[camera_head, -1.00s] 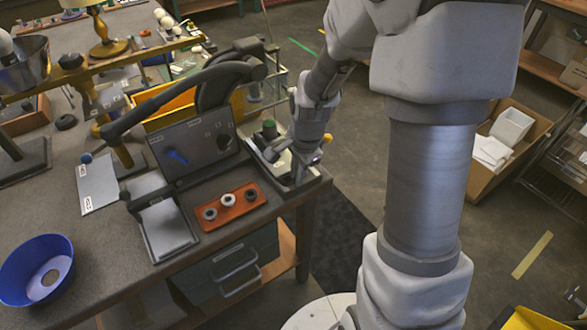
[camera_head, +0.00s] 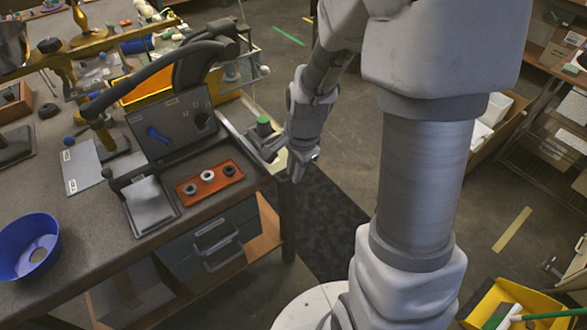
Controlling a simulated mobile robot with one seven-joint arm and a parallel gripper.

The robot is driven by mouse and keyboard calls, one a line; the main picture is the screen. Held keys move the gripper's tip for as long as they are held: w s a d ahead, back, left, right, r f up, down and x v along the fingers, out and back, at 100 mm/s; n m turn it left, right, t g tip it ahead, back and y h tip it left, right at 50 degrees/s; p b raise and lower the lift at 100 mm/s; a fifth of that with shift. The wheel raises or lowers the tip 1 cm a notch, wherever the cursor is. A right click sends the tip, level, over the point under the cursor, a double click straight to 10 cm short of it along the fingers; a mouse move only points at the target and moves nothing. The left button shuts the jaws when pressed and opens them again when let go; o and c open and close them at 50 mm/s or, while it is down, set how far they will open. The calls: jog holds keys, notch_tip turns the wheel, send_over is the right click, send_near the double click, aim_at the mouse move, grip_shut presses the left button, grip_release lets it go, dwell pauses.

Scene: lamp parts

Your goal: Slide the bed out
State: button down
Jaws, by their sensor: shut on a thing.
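The bed appears to be the pale, long flat part (camera_head: 238,115) at the right end of the bench, with a green-topped piece (camera_head: 263,125) on it. My gripper (camera_head: 296,174) points down at the bed's near right end, by the bench's right edge. It appears shut on the bed there; the exact grip is small and partly hidden by my own wrist.
An orange tray (camera_head: 191,195) with several round parts lies left of the bed. A dark panel (camera_head: 150,112) stands behind it. Drawers (camera_head: 215,243) are under the bench. A blue bowl (camera_head: 14,262) is at the left. The floor right of the bench has open room.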

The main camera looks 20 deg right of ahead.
jog(key=shift+s+d, duration=0.1)
jog(key=shift+s, duration=0.15)
jog(key=c, duration=0.9)
grip_release()
jog(key=shift+o, duration=0.2)
jog(key=shift+r, duration=0.1)
notch_tip(320, 180, up, 17)
jog(key=s+p, duration=0.3)
jog(key=shift+d, duration=0.45)
jog(key=s+a+r+n+t, duration=0.1)
jog(key=s+r+n, duration=0.3)
jog(key=s+n, duration=0.2)
jog(key=s+a+r+n+t+p, duration=0.1)
jog(key=s+r+n, duration=0.3)
jog(key=n, duration=0.4)
jog(key=shift+s+a+n+t+h+p, duration=0.3)
jog(key=shift+s+a+t, duration=0.15)
jog(key=shift+s+t, duration=0.4)
